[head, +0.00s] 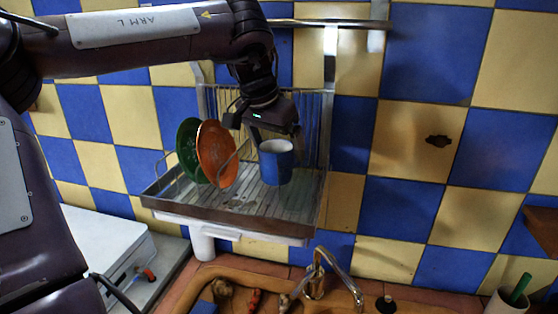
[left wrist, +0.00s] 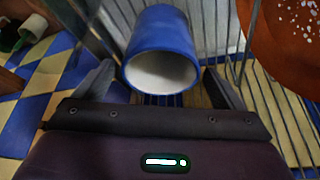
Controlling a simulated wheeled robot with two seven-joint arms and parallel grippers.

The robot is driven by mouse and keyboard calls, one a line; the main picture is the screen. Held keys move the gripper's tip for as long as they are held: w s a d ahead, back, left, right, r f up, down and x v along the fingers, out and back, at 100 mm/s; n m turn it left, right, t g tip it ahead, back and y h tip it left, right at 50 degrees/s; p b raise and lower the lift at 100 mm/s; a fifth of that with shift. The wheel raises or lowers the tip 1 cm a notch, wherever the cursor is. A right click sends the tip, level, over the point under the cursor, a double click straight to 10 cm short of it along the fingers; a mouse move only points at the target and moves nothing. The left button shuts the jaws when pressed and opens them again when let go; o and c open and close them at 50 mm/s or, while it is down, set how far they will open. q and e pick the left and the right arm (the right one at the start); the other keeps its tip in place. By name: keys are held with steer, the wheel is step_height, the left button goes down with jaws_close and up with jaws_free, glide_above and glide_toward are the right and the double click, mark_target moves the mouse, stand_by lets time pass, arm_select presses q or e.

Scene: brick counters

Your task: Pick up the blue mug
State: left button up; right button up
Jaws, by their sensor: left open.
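The blue mug (head: 276,164) stands upright on the wall-mounted dish rack (head: 235,229), right of the plates. My left gripper (head: 273,137) is above and close to the mug, coming down from the arm overhead. In the left wrist view the mug (left wrist: 161,45) shows its pale inside, and the two dark fingers of the left gripper (left wrist: 160,88) are spread on either side of it. The gripper is open and empty; I cannot tell whether a finger touches the mug. The mug's handle is not visible. My right gripper is not in view.
An orange plate (head: 214,153) and a green plate (head: 187,150) stand in the rack left of the mug. Rack wires are close behind it. A metal rail (head: 330,23) runs above. Below are a faucet (head: 335,270) and sink. A white box (head: 95,238) is lower left.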

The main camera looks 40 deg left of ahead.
arm_select(q)
steer(key=shift+p+x, duration=0.5)
steer(key=shift+x, duration=1.45)
steer(key=shift+s+d+r, duration=0.1)
steer(key=shift+s+r, duration=0.05)
steer(key=shift+s, duration=0.05)
steer(key=c, duration=1.2)
